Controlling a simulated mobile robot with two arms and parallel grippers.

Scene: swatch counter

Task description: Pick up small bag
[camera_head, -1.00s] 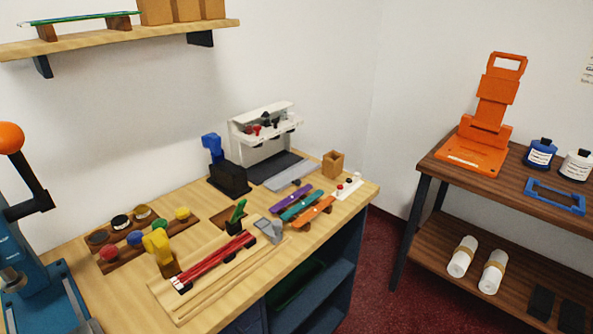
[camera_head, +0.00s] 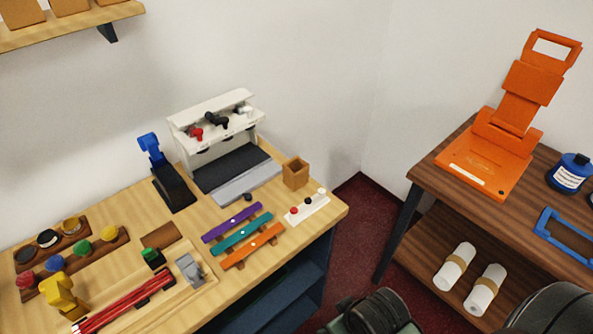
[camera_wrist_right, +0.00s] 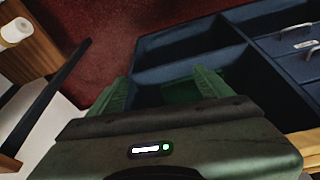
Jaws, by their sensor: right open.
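I cannot clearly make out a small bag in either current view. In the right wrist view, a dark green item (camera_wrist_right: 182,93) lies in an open compartment of the blue cabinet, beyond and between my fingertips; whether it is the bag I cannot tell. My right gripper (camera_wrist_right: 162,82) is open, with its two green fingers spread apart in front of the cabinet and nothing between them. My left gripper is not in view.
The blue cabinet (camera_head: 290,292) has open shelves under the wooden counter (camera_head: 318,222); it also has drawers with handles (camera_wrist_right: 297,36) in the wrist view. The dark wood shelf table (camera_head: 431,175) stands right, holding white rolls (camera_head: 454,266). Red floor (camera_head: 352,218) is clear between them.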

